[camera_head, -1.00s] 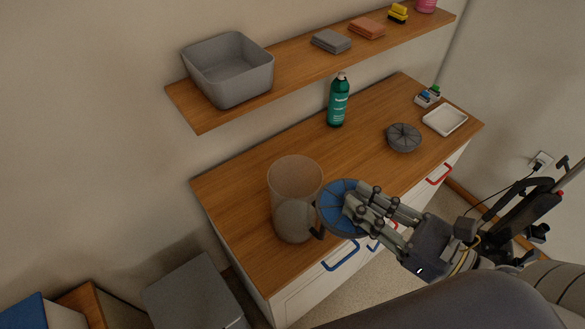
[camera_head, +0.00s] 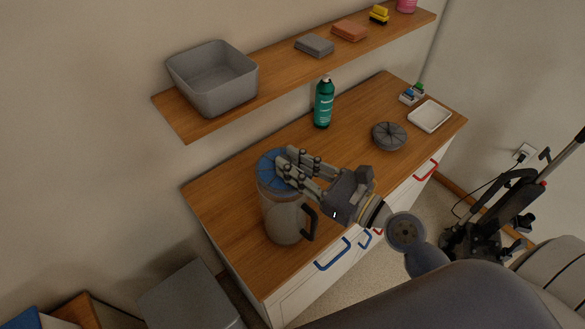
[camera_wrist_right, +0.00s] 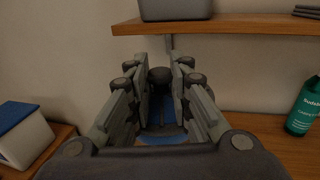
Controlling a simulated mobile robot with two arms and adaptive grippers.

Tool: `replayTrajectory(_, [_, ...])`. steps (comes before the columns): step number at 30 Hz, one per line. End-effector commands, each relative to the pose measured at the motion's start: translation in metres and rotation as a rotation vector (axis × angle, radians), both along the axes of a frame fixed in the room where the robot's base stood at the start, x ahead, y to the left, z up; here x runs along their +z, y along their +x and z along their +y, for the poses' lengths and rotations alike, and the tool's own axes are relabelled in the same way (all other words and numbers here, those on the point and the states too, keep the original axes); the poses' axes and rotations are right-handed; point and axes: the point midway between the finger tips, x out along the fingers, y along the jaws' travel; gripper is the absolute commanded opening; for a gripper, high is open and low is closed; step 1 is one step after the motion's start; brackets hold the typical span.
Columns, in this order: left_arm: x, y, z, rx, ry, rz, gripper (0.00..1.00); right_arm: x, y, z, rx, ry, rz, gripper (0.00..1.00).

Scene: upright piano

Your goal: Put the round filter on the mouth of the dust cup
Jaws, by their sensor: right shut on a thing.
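The dust cup (camera_head: 284,217) is a clear brownish cylinder with a dark handle, upright on the wooden counter near its left end. The round blue filter (camera_head: 268,177) lies over the cup's mouth, covering it from this view. I cannot tell whether it is fully seated. My right gripper (camera_head: 284,168) is shut on the filter's raised middle, coming in from the right above the cup. In the right wrist view the fingers (camera_wrist_right: 160,100) close around a dark knob with the blue filter (camera_wrist_right: 163,139) beneath. My left gripper is not in view.
A dark round part (camera_head: 389,136), a white tray (camera_head: 430,116) and a green bottle (camera_head: 323,103) stand on the counter (camera_head: 345,150). A shelf (camera_head: 280,66) with a grey bin (camera_head: 212,80) hangs above. The counter between cup and bottle is clear.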

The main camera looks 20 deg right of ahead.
Motion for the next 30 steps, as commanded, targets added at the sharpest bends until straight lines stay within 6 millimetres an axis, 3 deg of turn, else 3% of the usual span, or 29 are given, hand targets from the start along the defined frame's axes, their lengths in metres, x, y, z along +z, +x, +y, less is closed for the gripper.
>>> replayTrajectory(3, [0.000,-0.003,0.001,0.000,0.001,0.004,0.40,-0.003,0.004,0.003,0.001,0.002,0.001,0.00])
replayTrajectory(10, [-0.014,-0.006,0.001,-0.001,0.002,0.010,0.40,-0.034,0.004,0.002,0.000,0.001,0.002,0.00])
replayTrajectory(23, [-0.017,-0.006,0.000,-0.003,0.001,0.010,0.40,-0.040,0.004,0.002,0.000,0.001,0.001,0.00])
replayTrajectory(24, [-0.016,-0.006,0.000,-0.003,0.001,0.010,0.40,-0.039,0.004,0.002,0.000,0.000,0.001,0.26])
replayTrajectory(26, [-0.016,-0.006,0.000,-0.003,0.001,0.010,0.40,-0.039,0.004,0.002,0.001,0.000,0.001,0.39])
replayTrajectory(30, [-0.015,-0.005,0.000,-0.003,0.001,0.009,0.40,-0.039,0.004,0.002,0.001,0.000,0.001,0.39])
